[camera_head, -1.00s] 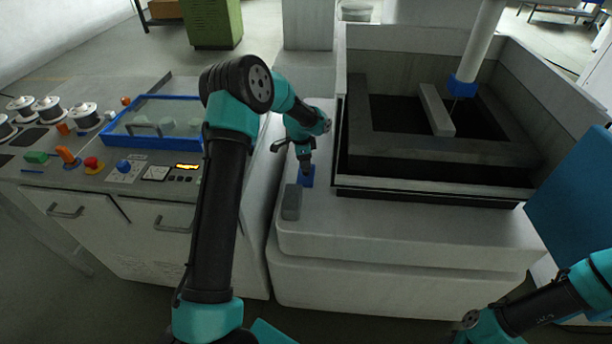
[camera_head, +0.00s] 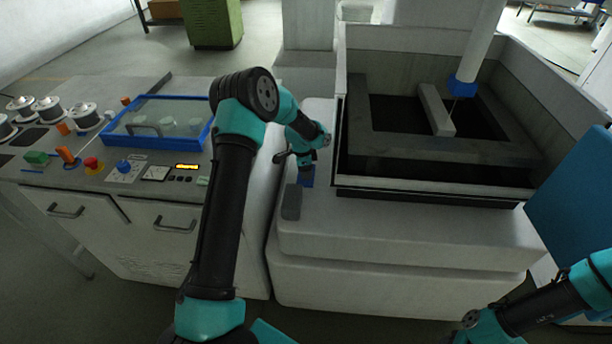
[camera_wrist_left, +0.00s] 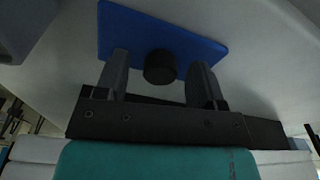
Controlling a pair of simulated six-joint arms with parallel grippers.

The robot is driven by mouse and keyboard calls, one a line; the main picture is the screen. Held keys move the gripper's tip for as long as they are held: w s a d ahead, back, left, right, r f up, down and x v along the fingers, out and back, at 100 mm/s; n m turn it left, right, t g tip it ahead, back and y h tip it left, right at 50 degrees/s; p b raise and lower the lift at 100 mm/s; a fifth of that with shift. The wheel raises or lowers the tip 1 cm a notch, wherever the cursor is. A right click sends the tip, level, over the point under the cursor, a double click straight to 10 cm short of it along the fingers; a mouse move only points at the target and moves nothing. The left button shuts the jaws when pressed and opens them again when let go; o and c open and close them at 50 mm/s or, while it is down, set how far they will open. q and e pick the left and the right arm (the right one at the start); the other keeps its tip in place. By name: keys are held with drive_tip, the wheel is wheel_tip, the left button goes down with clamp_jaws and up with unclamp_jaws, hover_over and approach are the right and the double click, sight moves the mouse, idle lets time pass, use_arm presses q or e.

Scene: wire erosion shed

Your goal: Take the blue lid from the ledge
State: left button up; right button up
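In the left wrist view the lid (camera_wrist_left: 195,42) is a flat blue plate with a round black knob (camera_wrist_left: 160,66). My left gripper (camera_head: 306,170) is low over the lid. In the left wrist view its two fingers (camera_wrist_left: 160,80) are open, one on each side of the knob, with gaps between them and it. My right arm shows at the lower right of the head view, but its gripper is out of frame.
A control desk with a blue-framed case (camera_head: 112,133) is at the left. The ledge's right part is clear.

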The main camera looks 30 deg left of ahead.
use_arm(q)
drive_tip(key=c, duration=1)
drive_tip(key=shift+r, duration=0.15)
wheel_tip(320, 180, up, 10)
drive_tip(key=shift+f, duration=0.15)
idle(0.4)
